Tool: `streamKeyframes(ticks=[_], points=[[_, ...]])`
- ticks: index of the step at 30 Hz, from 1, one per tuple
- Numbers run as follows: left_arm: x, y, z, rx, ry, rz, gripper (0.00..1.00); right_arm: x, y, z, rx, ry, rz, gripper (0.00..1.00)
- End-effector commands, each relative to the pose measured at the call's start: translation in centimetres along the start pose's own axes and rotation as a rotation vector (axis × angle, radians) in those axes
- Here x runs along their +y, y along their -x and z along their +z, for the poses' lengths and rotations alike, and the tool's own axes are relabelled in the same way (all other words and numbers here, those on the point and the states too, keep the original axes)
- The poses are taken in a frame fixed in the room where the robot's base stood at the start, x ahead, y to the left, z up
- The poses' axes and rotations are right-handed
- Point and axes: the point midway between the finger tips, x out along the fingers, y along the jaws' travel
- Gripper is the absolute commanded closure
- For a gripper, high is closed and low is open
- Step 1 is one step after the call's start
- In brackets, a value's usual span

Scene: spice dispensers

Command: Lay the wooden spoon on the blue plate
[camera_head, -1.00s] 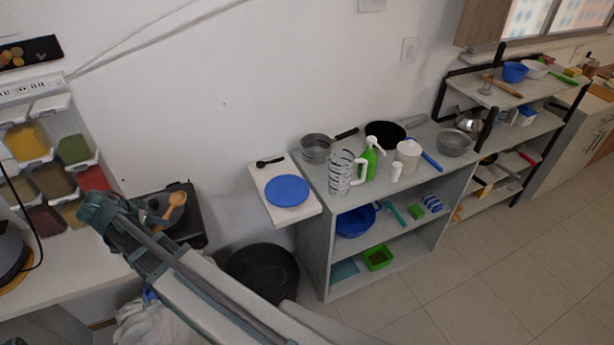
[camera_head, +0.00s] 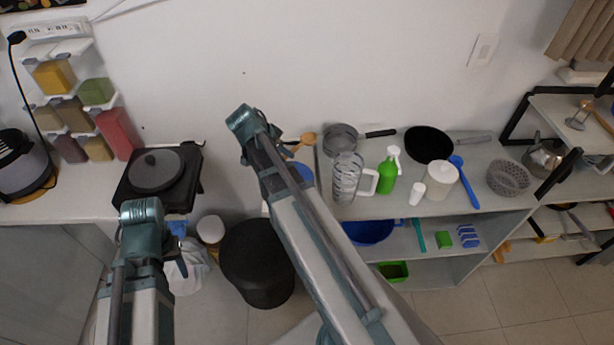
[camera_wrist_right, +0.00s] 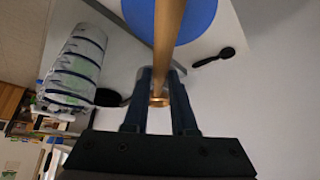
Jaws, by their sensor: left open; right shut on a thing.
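The wooden spoon (camera_head: 309,136) is held by my right gripper; its bowl end shows just past the gripper in the head view. In the right wrist view my right gripper (camera_wrist_right: 159,92) is shut on its handle (camera_wrist_right: 168,38). The blue plate (camera_head: 303,172) lies on the pale side board left of the shelf, partly hidden by my right arm. In the wrist view the spoon crosses in front of the plate (camera_wrist_right: 199,18); I cannot tell the gap between them. My left gripper (camera_head: 141,222) is at the lower left, empty, its fingertips mostly hidden.
A small black spoon (camera_wrist_right: 214,58) lies beside the plate. A ribbed clear jug (camera_head: 345,178), a grey pan (camera_head: 341,138) and a green spray bottle (camera_head: 388,175) stand on the shelf top close by.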

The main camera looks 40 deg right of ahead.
Motion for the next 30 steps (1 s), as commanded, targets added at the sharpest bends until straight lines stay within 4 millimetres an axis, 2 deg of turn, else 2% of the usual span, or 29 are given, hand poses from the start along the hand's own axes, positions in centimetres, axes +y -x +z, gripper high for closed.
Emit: streamKeyframes(ticks=[6, 9, 12, 15, 19, 22, 26, 30], points=[[0.4, -4.1, -0.2, 0.0, 0.001, 0.0, 0.5, -0.3, 0.6, 8.7, -0.003, 0.028, -0.016, 1.0], [0.5, -5.5, -0.3, 0.0, 0.001, 0.0, 0.5, -0.1, 1.2, 12.3, -0.002, 0.037, -0.021, 1.0], [0.6, -6.5, -0.4, 0.0, 0.001, 0.0, 0.5, 0.2, 1.8, 14.9, -0.001, 0.042, -0.025, 1.0], [0.7, -6.9, -0.4, 0.0, 0.001, 0.0, 0.5, 0.3, 2.2, 16.3, 0.0, 0.044, -0.027, 1.0], [0.7, -6.9, -0.4, 0.0, 0.001, 0.0, 0.5, 0.4, 2.5, 16.8, 0.001, 0.043, -0.027, 1.0], [0.7, -6.9, -0.4, 0.0, 0.001, 0.0, 0.5, 0.3, 2.2, 16.2, 0.001, 0.041, -0.025, 1.0], [0.7, -7.2, -0.4, 0.0, 0.001, 0.0, 0.5, 0.2, 0.6, 14.2, 0.001, 0.038, -0.023, 1.0], [0.7, -7.6, -0.5, 0.0, 0.001, 0.0, 0.5, -0.2, -1.7, 11.4, 0.001, 0.037, -0.024, 1.0]])
